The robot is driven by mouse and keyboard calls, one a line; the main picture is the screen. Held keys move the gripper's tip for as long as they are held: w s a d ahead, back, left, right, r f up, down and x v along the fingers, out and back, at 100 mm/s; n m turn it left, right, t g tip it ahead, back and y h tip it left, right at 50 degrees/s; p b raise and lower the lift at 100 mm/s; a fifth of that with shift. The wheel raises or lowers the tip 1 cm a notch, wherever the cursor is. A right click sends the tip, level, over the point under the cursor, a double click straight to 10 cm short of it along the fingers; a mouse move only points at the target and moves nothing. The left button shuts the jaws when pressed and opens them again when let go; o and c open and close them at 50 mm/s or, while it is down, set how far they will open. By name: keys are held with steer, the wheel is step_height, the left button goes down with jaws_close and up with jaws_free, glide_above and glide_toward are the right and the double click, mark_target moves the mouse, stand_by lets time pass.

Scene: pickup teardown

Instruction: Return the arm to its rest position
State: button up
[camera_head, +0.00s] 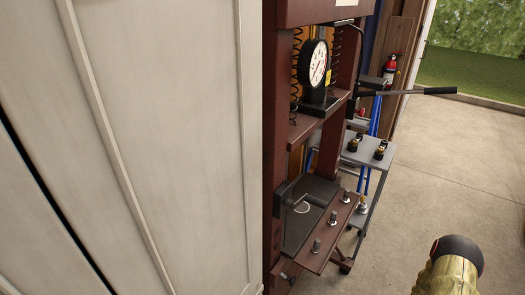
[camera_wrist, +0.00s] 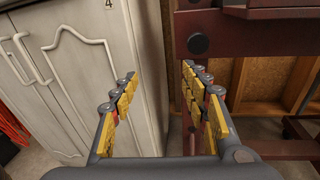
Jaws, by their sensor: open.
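My gripper (camera_wrist: 158,75) shows in the wrist view with its two yellow-padded fingers spread apart and nothing between them. Beyond the fingertips are a pale cabinet (camera_wrist: 75,60) on the left and a dark red steel frame (camera_wrist: 215,38) on the right. I cannot tell how far the fingertips are from either. In the head view, a part of my arm (camera_head: 455,265) with a dark rounded end shows at the bottom right. The gripper itself is not seen in the head view.
The pale cabinet (camera_head: 150,140) fills the left of the head view. A dark red press (camera_head: 277,150) with a round gauge (camera_head: 315,63) and a protruding lever (camera_head: 410,92) stands beside it. A grey cart (camera_head: 378,152) is behind. Concrete floor (camera_head: 450,165) is clear at right.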

steer(key=s+r+n+g+h, duration=0.4)
steer(key=s+r+n+g, duration=0.6)
steer(key=s+g, duration=0.15)
steer(key=s+d+r+n+t+h, duration=0.15)
steer(key=r+n+h, duration=0.35)
steer(key=r, duration=0.6)
steer(key=d+r+n+t+h, duration=0.25)
steer(key=r+n+h, duration=0.35)
steer(key=r, duration=0.4)
steer(key=s+a+r+n+t, duration=0.1)
steer(key=a+r+t, duration=0.1)
steer(key=r, duration=0.4)
steer(key=s+a+r+n+t, duration=0.1)
steer(key=a+r+n+t, duration=0.1)
steer(key=r, duration=0.5)
steer(key=shift+a+t, duration=0.3)
steer(key=shift+t, duration=0.35)
steer(key=shift+r, duration=0.1)
